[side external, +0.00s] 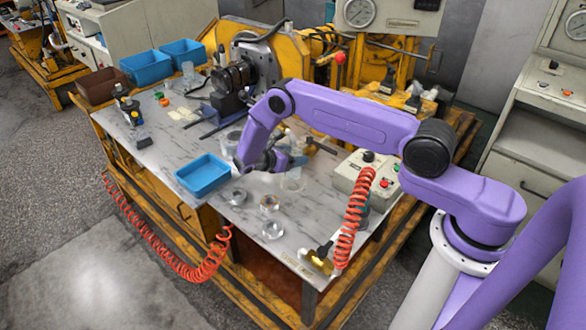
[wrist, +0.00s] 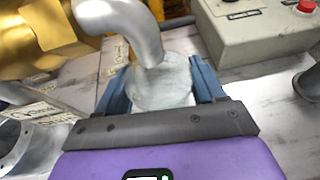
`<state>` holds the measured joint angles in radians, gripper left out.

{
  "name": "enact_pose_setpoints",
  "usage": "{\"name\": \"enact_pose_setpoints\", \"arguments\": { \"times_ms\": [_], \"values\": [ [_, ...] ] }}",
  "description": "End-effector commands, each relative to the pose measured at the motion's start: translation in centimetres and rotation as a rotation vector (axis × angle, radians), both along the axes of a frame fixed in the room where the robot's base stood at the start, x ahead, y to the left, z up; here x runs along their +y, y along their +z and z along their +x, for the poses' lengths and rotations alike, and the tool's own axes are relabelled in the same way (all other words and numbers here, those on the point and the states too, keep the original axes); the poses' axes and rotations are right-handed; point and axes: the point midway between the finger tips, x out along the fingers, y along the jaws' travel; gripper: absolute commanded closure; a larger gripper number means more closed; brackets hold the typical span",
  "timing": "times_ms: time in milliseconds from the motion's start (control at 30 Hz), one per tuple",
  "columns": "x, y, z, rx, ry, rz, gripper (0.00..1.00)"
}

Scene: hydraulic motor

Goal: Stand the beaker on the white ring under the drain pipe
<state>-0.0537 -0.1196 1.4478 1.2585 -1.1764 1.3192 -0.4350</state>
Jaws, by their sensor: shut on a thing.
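A clear glass beaker (wrist: 172,92) sits between the two blue fingers of my gripper (wrist: 163,72) in the wrist view; the gripper is shut on it. The silver drain pipe (wrist: 150,42) bends down, its lower end overlapping the beaker's mouth in that view. In the side view my gripper (side external: 278,162) is over the right part of the marble-topped bench, with the faint beaker (side external: 293,181) beside it. I cannot make out the white ring, nor whether the beaker's base touches anything.
A grey control box (side external: 364,176) with buttons stands right of the gripper. A blue bin (side external: 203,175) stands to the left. Metal rings (side external: 272,229) and a red coiled hose (side external: 353,220) are near the front. Yellow machinery (wrist: 45,38) stands beside the pipe.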

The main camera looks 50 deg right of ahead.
Motion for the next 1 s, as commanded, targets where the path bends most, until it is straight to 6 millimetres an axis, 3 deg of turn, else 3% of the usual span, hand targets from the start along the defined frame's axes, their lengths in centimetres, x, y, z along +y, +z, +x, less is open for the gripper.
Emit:
{"name": "enact_pose_setpoints", "arguments": {
  "times_ms": [300, 800, 833, 900, 1000],
  "values": [
    [0.0, -3.4, 0.0, 0.0, 0.002, -0.001, 0.61],
    [0.0, -4.1, 0.0, 0.0, 0.002, -0.001, 0.61],
    [0.0, -4.1, 0.0, 0.0, 0.002, 0.0, 0.28],
    [0.0, -4.1, 0.0, 0.0, 0.002, 0.0, 0.06],
    [0.0, -4.0, 0.0, 0.0, 0.002, 0.0, 0.06]
  ]
}}
